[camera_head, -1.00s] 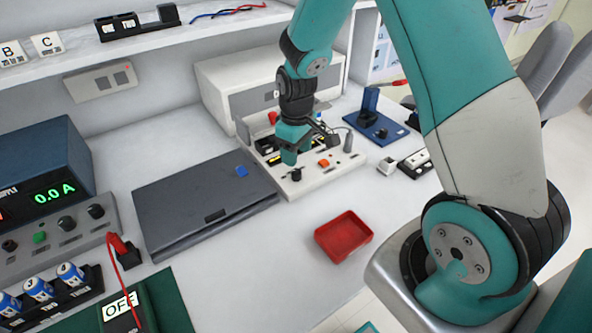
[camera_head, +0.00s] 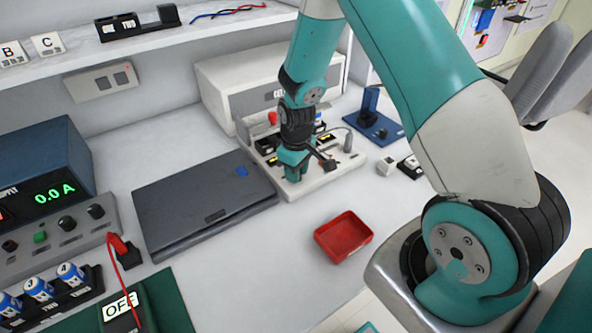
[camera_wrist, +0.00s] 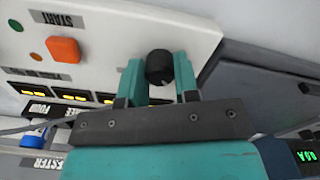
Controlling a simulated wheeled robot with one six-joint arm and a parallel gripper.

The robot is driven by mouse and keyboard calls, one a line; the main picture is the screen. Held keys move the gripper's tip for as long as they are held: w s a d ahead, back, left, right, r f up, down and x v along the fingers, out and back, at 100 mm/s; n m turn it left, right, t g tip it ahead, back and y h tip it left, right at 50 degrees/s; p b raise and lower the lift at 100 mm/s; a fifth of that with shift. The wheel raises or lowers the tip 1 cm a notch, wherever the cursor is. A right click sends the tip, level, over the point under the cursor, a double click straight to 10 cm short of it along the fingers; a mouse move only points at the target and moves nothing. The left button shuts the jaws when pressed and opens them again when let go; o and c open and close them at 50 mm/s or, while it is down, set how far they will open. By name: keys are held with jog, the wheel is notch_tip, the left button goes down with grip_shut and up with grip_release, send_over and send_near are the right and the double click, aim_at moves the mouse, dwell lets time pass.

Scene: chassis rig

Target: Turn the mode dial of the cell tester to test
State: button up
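The cell tester (camera_head: 325,182) is the white unit with a sloped front panel at the middle back of the bench. Its black round mode dial (camera_wrist: 159,67) shows in the wrist view between my two teal fingers; the arm hides it in the head view. My gripper (camera_wrist: 160,75) is open, with one finger on each side of the dial, very close to it. I cannot tell whether they touch it. The dial's pointer and its mode labels cannot be read. My gripper (camera_head: 291,172) is low over the tester's front left corner.
An orange button (camera_wrist: 63,50) by a START label sits on the tester panel. A dark closed laptop (camera_head: 205,200) lies left of the tester. A red tray (camera_head: 343,236) lies in front. A blue stand (camera_head: 377,125) stands to the right. The bench around the tray is clear.

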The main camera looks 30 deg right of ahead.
dwell(0.3)
jog(key=m, duration=0.4)
jog(key=shift+m+p, duration=0.3)
jog(key=shift+m, duration=0.1)
jog(key=m, duration=0.4)
jog(key=shift+m, duration=0.4)
jog(key=o, duration=0.9)
jog(key=shift+o, duration=0.2)
notch_tip(320, 180, up, 18)
jog(key=shift+f, duration=0.25)
